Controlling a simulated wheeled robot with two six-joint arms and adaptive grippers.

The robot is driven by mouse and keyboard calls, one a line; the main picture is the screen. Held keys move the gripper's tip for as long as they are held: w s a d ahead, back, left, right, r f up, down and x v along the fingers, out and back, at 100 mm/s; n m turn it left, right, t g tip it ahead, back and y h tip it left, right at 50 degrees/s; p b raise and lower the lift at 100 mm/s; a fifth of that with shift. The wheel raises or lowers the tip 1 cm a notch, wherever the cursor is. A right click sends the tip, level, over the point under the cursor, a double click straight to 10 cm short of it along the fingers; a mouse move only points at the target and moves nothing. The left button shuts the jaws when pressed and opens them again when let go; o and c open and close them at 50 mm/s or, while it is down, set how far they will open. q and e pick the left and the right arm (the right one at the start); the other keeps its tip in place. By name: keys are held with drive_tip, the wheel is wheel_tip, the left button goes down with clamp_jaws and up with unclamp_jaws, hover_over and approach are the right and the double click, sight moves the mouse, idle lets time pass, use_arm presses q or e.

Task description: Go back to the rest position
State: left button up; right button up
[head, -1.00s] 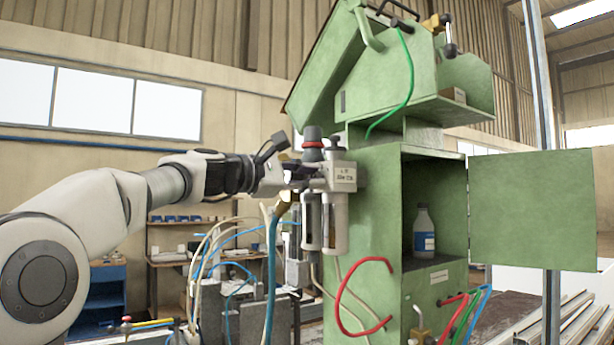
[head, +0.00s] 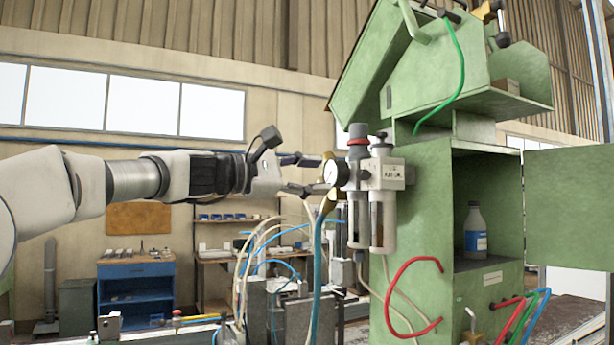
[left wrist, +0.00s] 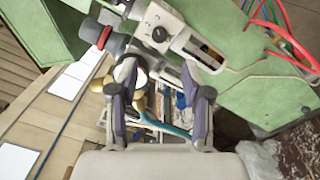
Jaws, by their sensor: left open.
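My left gripper (head: 306,174) is open and empty, level in the air to the left of the air filter-regulator unit (head: 384,200). The unit has a red and grey knob, a round gauge (head: 336,172) and two clear bowls, and it is mounted on the side of the green cabinet (head: 421,232). In the left wrist view the two fingers (left wrist: 160,100) are spread apart, with the unit (left wrist: 180,38) just beyond them. The fingertips are close to the gauge but show a gap in the head view. My right gripper is not in view.
The green cabinet's door (head: 570,200) stands open, with a bottle (head: 475,232) inside. A red hose (head: 400,300) loops from its side. Pale and blue hoses (head: 262,250) rise below my gripper. A blue workbench (head: 136,290) stands further back. Free air lies above my left arm.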

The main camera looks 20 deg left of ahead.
use_arm(q)
drive_tip(key=shift+v, duration=0.8)
drive_tip(key=shift+w+f, duration=0.1)
